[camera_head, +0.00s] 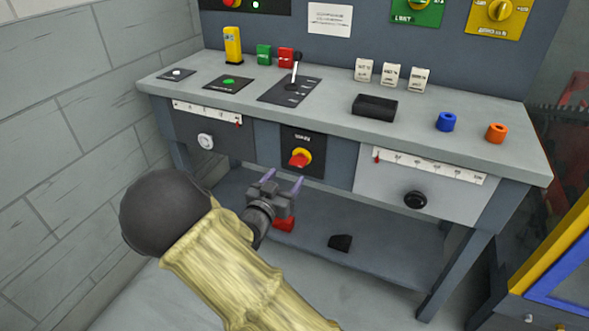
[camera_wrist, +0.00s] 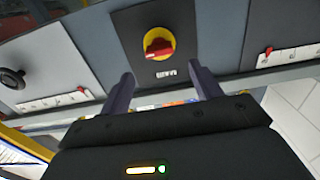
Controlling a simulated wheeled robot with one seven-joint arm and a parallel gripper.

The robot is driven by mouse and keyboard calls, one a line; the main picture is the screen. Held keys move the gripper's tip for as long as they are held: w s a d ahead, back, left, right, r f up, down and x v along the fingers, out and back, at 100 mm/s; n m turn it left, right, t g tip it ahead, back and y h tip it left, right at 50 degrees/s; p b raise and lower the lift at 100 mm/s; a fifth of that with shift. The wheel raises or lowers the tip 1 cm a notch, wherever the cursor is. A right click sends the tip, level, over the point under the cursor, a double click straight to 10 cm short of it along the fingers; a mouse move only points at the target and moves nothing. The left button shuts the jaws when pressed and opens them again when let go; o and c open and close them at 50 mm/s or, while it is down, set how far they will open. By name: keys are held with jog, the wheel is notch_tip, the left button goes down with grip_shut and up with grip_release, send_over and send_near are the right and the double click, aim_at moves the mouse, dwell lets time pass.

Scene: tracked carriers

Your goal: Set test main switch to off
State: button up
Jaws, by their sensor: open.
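A rotary switch with a red handle on a yellow disc (camera_head: 300,158) sits on a dark plate in the front of the bench, between two drawers. It also shows in the wrist view (camera_wrist: 158,43), upside down, with its red handle lying nearly level across the disc. Its small label is too blurred to read for sure. My gripper (camera_head: 282,180) is open and empty, just below and in front of this switch. In the wrist view the two purple-grey fingers (camera_wrist: 161,74) stand apart, with the switch beyond them, and do not touch it.
The left drawer (camera_head: 217,152) has a white knob, the right drawer (camera_head: 425,183) a black one. A lower shelf (camera_head: 365,235) lies beneath.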

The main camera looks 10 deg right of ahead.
aim_at(296, 164)
jog(key=b+x, duration=0.1)
jog(key=x, duration=0.6)
jog(key=shift+s, duration=0.1)
jog(key=c, duration=1)
